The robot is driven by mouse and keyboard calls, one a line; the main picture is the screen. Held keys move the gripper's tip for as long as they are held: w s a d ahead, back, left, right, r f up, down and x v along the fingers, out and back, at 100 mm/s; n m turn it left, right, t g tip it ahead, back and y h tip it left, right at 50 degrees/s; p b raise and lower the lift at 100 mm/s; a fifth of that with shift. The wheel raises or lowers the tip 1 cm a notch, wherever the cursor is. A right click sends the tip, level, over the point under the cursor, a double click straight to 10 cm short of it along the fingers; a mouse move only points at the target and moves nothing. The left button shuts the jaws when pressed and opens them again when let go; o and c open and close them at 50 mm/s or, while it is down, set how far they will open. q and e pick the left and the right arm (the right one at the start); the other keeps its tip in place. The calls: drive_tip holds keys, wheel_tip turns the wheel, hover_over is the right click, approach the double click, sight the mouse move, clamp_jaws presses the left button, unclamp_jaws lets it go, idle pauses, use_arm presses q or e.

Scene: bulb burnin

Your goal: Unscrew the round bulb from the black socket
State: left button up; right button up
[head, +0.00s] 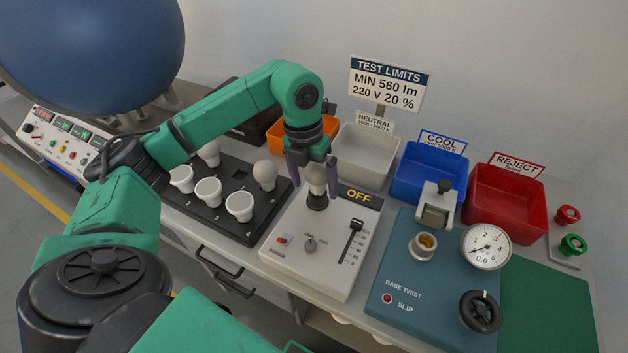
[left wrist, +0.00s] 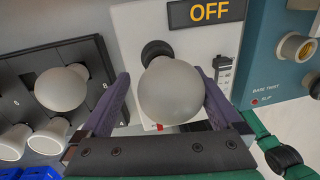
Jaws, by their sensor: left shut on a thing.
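The round bulb (left wrist: 171,92) is frosted white and sits between the two purple fingers of my left gripper (head: 312,177). In the head view the bulb (head: 316,176) stands above the black socket (head: 317,202), mostly covered by the fingers. The black socket also shows in the left wrist view (left wrist: 156,50), just beyond the bulb. My left gripper is shut on the bulb, pointing down. Whether the bulb's base is still threaded in the socket cannot be told. The white tester panel (head: 290,258) under it reads OFF. My right gripper is not in view.
A black tray (head: 232,236) with several bulbs is left of the tester. Orange, grey, blue (head: 404,187) and red (head: 500,213) bins stand behind. A teal base-twist unit (head: 415,305) with a gauge (head: 486,246) is at right. A green mat (head: 540,310) is clear.

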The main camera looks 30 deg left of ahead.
use_arm(q)
drive_tip(key=c, duration=0.5)
drive_tip(key=shift+d, duration=0.25)
drive_tip(key=c, duration=0.7)
drive_tip(key=shift+a+n, duration=0.1)
drive_tip(key=shift+n, duration=0.2)
drive_tip(key=n, duration=0.4)
drive_tip(key=shift+w+r+t+p, duration=0.1)
drive_tip(key=shift+r+t+p, duration=0.05)
drive_tip(key=shift+t+p, duration=0.2)
drive_tip(key=n, duration=0.4)
drive_tip(key=n+y+p, duration=0.1)
drive_tip(key=n, duration=0.1)
drive_tip(key=shift+w+t, duration=0.25)
drive_tip(key=n+p, duration=0.1)
drive_tip(key=n, duration=0.6)
drive_tip(key=shift+w+y, duration=0.1)
drive_tip(key=shift+y, duration=0.3)
drive_tip(key=n, duration=0.4)
drive_tip(key=shift+a+y+p, duration=0.1)
drive_tip(key=shift+y+p, duration=0.2)
drive_tip(key=shift+p, duration=0.05)
drive_tip(key=shift+n, duration=0.8)
drive_tip(key=o, duration=1.2)
drive_tip(key=shift+o, duration=0.3)
drive_tip(key=shift+w+a+f, duration=0.15)
drive_tip(key=shift+f, duration=0.1)
